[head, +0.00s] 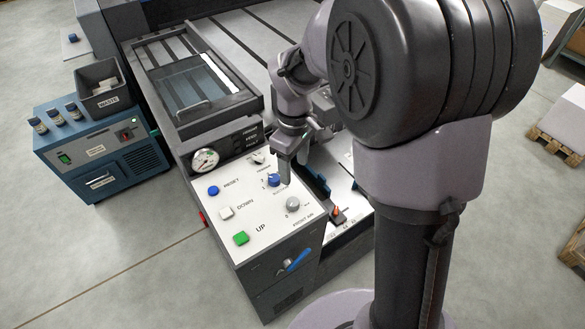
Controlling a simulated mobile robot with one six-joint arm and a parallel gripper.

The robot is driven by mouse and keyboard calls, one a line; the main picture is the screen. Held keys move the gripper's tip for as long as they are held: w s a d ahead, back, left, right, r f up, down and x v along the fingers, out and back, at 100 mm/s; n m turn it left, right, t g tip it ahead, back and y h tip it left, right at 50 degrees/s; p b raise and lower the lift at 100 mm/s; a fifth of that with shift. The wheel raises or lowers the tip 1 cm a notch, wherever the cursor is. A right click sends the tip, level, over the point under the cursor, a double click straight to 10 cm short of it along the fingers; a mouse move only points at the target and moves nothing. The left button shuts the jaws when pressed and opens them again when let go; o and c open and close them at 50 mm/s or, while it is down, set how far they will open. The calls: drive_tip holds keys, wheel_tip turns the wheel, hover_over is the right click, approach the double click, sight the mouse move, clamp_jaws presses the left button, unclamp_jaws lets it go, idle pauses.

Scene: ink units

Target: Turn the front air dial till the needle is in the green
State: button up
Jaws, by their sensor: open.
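The front air dial (293,204) is a round grey knob on the white control panel, above the printed words FRONT AIR. The round gauge (204,160) has a white face and sits at the panel's back left. Its needle is too small to read against the colours. My gripper (286,180) is open and points down over the panel, just behind the grey dial and beside a blue knob (273,180). I cannot tell whether its tips touch the panel. No object shows between its fingers.
The panel (255,238) also holds a blue RESET button (213,190), a white DOWN button (226,212), a green UP button (241,238) and a small knob (257,158). A blue lever (296,260) is on the front face. A teal unit (100,150) stands at left.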

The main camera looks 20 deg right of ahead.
sight(293, 202)
wheel_tip(293, 202, down, 15)
drive_tip(key=b, duration=0.4)
drive_tip(key=shift+a+b, duration=0.1)
drive_tip(key=shift+b, duration=0.3)
drive_tip(key=shift+r, duration=0.1)
clamp_jaws()
